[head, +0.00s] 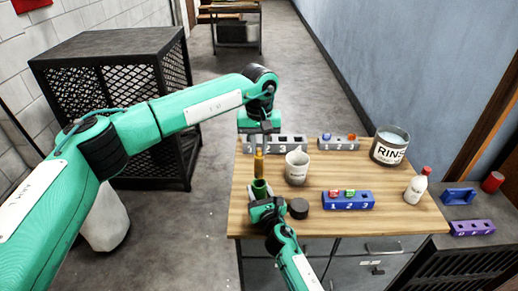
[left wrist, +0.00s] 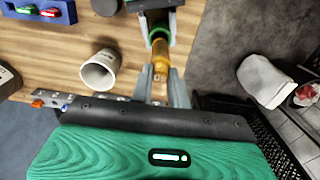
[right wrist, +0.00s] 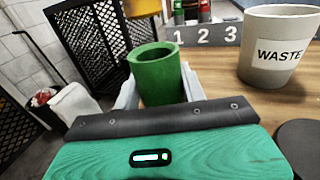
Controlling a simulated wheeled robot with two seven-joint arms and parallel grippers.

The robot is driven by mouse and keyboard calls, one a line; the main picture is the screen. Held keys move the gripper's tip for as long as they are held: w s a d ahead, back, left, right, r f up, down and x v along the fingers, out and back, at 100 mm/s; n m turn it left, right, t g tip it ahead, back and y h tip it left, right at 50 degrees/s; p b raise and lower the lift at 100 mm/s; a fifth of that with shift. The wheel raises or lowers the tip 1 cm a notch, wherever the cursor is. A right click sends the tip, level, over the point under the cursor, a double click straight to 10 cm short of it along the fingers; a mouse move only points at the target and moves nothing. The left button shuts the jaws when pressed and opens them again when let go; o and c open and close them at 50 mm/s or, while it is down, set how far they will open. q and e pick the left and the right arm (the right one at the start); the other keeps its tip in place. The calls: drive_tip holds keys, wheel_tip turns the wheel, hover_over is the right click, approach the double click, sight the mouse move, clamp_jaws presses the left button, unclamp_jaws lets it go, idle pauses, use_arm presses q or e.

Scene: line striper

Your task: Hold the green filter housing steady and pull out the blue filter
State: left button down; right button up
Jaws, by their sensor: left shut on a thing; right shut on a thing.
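The green filter housing (head: 260,188) stands upright near the table's left front. It also shows in the right wrist view (right wrist: 158,76), with its top open. My right gripper (head: 263,201) is shut on it from the front. The filter (head: 259,164) looks amber-yellow, not blue; it also shows in the left wrist view (left wrist: 160,60). My left gripper (head: 259,150) is shut on its upper part, its fingers either side. The filter is upright above the housing, and the right wrist view shows it clear of the rim. A dark round cap (head: 298,208) lies to the right of the housing.
A WASTE cup (head: 297,168) stands close right of the filter. A blue numbered rack (head: 347,200) holds small green and red pieces. Grey racks (head: 338,142) stand at the back. A RINSE bucket (head: 390,148) and white bottle (head: 417,188) are at right. The table's middle has free room.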

use_arm(q)
drive_tip(key=shift+r, duration=0.1)
use_arm(e)
drive_tip(key=o, duration=1.3)
